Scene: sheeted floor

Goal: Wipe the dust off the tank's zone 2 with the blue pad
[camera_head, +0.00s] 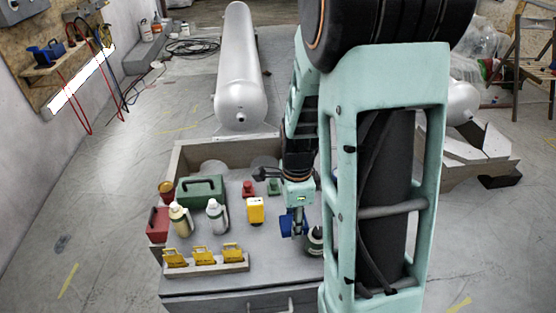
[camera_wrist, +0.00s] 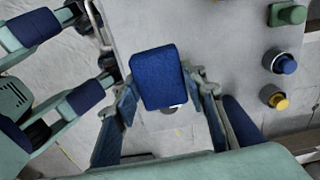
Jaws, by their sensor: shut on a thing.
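The blue pad (camera_wrist: 158,77) is between the fingers of my gripper (camera_wrist: 162,95) in the wrist view, and my gripper is shut on it. In the head view my gripper (camera_head: 295,212) points down over the workbench top, with the blue pad (camera_head: 287,225) at its tip. Whether the pad touches the bench top I cannot tell. A long grey tank (camera_head: 240,65) lies on the floor beyond the bench. Another rounded grey end (camera_head: 461,101) shows at the right, mostly hidden by my arm. I cannot make out zone markings or dust on either.
The workbench (camera_head: 225,245) carries a green case (camera_head: 202,190), two spray bottles (camera_head: 217,215), a yellow box (camera_head: 255,210) and a rack of yellow items (camera_head: 205,263). Open floor lies left of the bench.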

